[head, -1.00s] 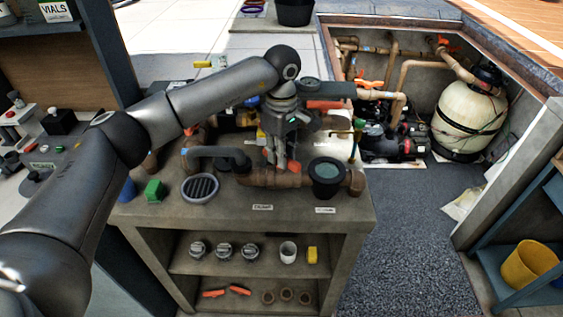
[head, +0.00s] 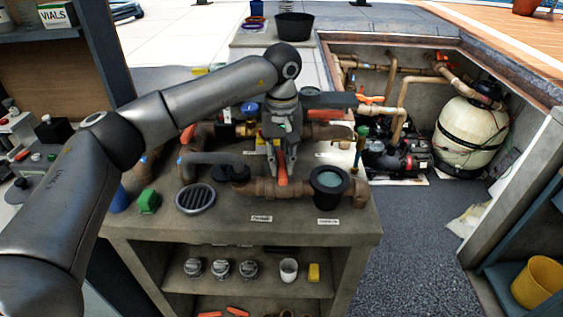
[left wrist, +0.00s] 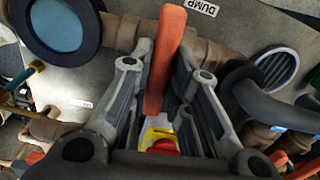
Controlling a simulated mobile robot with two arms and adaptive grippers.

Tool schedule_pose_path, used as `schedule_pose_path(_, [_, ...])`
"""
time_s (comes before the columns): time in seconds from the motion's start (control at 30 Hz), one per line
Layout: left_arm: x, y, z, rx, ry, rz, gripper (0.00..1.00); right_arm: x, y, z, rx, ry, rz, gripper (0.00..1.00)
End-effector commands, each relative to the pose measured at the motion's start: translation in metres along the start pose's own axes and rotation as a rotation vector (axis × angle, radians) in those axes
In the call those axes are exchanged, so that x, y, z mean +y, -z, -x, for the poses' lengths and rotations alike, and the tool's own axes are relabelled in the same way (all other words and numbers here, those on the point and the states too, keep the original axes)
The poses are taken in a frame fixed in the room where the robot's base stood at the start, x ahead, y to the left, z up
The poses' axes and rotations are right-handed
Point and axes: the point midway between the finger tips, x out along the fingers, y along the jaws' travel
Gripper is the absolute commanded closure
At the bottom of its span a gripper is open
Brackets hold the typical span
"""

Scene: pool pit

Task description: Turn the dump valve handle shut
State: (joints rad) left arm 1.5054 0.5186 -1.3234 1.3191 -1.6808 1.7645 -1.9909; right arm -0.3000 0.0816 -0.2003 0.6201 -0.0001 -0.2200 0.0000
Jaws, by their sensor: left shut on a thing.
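The dump valve handle (head: 282,168) is an orange lever on the brown pipe (head: 262,188) along the bench front. My left gripper (head: 282,176) is shut on it. In the left wrist view the orange handle (left wrist: 166,60) stands between the two grey fingers (left wrist: 160,85), and its end reaches past them. The handle lies roughly across the pipe (left wrist: 205,52) there. A DUMP label (left wrist: 203,7) lies on the bench beside it. The valve body under the handle is mostly hidden by the fingers. My right gripper is in neither view.
A black strainer pot with a teal lid (head: 328,181) stands close to the right of the gripper. A round grey drain grate (head: 195,198) and a green block (head: 148,201) are to the left. More pipes crowd behind. The pit holds a pump (head: 395,155) and a cream tank (head: 466,135).

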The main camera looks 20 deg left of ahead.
Motion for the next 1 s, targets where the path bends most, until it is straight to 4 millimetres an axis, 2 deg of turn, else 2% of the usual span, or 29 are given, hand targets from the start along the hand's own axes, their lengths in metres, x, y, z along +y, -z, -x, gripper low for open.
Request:
schedule_pose_path(0.3, [0.0001,0.0008,0.0019,0.003,-0.002,-0.092,1.00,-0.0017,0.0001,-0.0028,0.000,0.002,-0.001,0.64])
schedule_pose_path(0.77, [0.0003,0.0009,0.0023,0.004,-0.003,-0.105,1.00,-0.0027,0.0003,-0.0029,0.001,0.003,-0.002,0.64])
schedule_pose_path(0.8, [0.0003,0.0009,0.0023,0.004,-0.003,-0.105,0.80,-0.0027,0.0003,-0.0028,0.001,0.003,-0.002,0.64])
schedule_pose_path(0.93, [0.0002,0.0007,0.0018,0.003,-0.002,-0.104,0.63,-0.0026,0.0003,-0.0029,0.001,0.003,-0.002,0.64])
schedule_pose_path(1.0, [0.0002,0.0006,0.0014,0.002,-0.002,-0.104,0.61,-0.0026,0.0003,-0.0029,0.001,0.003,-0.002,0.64])
